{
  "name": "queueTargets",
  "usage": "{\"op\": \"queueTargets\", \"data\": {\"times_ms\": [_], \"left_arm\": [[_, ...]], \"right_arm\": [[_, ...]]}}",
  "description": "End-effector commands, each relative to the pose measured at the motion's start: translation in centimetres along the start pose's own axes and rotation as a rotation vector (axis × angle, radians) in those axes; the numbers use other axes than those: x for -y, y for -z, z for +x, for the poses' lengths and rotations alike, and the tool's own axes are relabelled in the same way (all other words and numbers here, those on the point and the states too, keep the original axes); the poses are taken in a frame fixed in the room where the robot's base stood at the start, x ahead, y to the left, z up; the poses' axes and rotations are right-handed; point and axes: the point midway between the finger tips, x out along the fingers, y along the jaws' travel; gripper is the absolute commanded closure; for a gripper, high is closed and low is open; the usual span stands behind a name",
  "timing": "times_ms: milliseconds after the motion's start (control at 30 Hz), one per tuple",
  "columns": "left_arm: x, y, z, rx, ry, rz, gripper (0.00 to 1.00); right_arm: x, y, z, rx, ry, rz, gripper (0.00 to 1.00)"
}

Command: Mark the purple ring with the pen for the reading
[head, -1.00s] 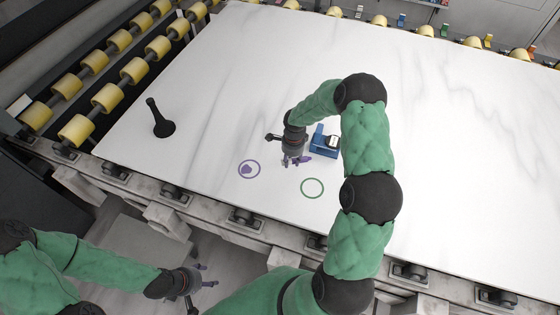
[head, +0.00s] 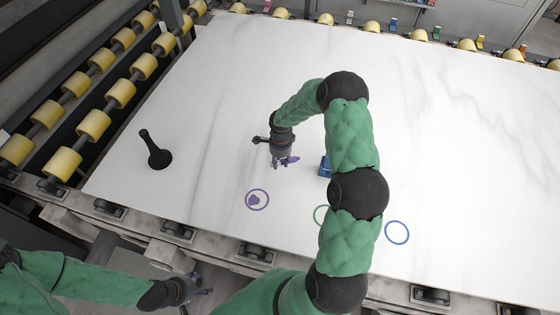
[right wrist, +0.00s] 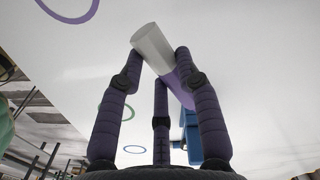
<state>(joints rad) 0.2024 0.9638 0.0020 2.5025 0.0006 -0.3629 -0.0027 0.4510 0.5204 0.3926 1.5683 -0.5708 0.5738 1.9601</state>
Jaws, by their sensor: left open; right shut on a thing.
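The purple ring (head: 266,204) is drawn on the pale slab (head: 215,110), with a filled purple patch inside it. Part of a purple ring (right wrist: 68,17) shows at the top of the right wrist view. My right gripper (head: 284,163) is above the slab, beyond the ring and a little to its right in the head view. In the right wrist view its fingers are shut on a pen (right wrist: 152,45) with a pale grey end and a purple part. My left gripper (head: 203,291) is open and empty, off the slab's front edge at lower left.
A green ring (head: 316,215) is partly hidden by my right arm; a blue ring (head: 397,232) lies further right. A blue block (head: 324,169) stands behind my arm. A black upright object (head: 156,152) stands at the slab's left. Yellow rollers (head: 93,124) line the left side.

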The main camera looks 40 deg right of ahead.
Motion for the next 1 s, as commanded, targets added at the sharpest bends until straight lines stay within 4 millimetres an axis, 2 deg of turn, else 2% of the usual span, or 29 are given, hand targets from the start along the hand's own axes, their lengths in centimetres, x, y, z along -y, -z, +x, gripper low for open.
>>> {"op": "queueTargets", "data": {"times_ms": [367,567,1000], "left_arm": [[0.1,-0.1,0.2,0.002,0.0,0.0,0.39],[0.4,0.0,1.1,0.002,0.0,0.0,0.39],[1.8,0.1,5.1,0.002,0.0,0.0,0.39]], "right_arm": [[0.0,0.0,0.0,0.0,0.0,0.0,0.91],[0.0,0.0,0.2,0.0,0.0,0.001,0.91],[0.0,0.1,4.6,0.0,0.0,0.001,0.91]]}}
